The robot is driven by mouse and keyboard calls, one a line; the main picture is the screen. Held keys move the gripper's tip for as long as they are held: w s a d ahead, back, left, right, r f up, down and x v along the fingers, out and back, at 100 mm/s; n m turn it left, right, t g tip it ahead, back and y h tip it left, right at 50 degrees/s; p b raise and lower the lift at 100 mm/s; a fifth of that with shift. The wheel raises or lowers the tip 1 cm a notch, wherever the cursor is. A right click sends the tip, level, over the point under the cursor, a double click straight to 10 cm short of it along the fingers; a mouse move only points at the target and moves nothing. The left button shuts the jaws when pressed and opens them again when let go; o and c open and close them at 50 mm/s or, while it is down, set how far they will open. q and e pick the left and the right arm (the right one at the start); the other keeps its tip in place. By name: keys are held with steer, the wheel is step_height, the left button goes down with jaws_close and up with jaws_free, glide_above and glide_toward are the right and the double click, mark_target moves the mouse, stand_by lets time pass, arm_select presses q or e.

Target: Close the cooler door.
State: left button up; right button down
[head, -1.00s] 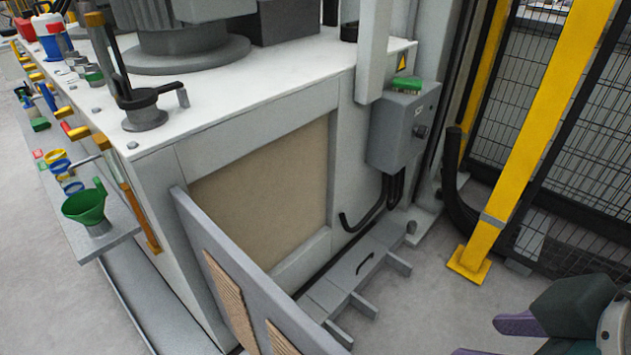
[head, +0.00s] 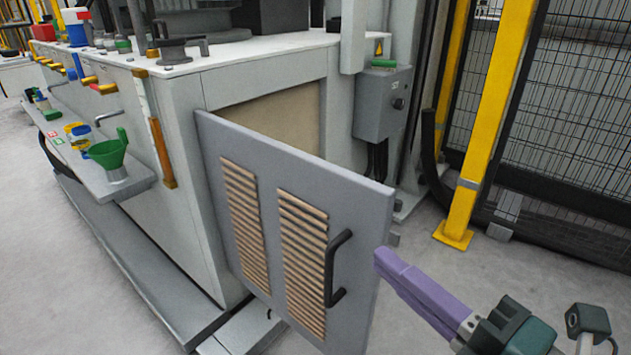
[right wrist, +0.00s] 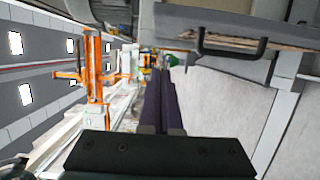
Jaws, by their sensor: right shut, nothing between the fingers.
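The cooler door (head: 265,200) is a grey panel with two tan louvred strips, hinged at its left edge on the white machine cabinet. It stands ajar, swung out toward me, with the tan opening (head: 275,110) showing behind it. Its black bar handle (head: 337,268) is near the free right edge; the handle also shows in the right wrist view (right wrist: 232,53). My right gripper (head: 382,258) is shut and empty, its purple fingers pointing at the door's free edge. Whether the tips touch the door is unclear. My left gripper is not in view.
A grey shelf with a green funnel (head: 110,150) juts from the cabinet's left side. A grey electrical box (head: 382,103) hangs right of the opening. A yellow post (head: 485,120) and black mesh fence (head: 565,120) stand at right. Grey floor (head: 415,245) lies between door and fence.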

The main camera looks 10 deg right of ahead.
mark_target(363, 207)
steer(key=w, duration=0.3)
steer(key=w+b, duration=0.1)
steer(key=w, duration=0.2)
steer(key=w+a+b, duration=0.1)
steer(key=w, duration=0.2)
steer(key=shift+w, duration=0.4)
steer(key=shift+w+d, duration=0.3)
steer(key=shift+d, duration=0.25)
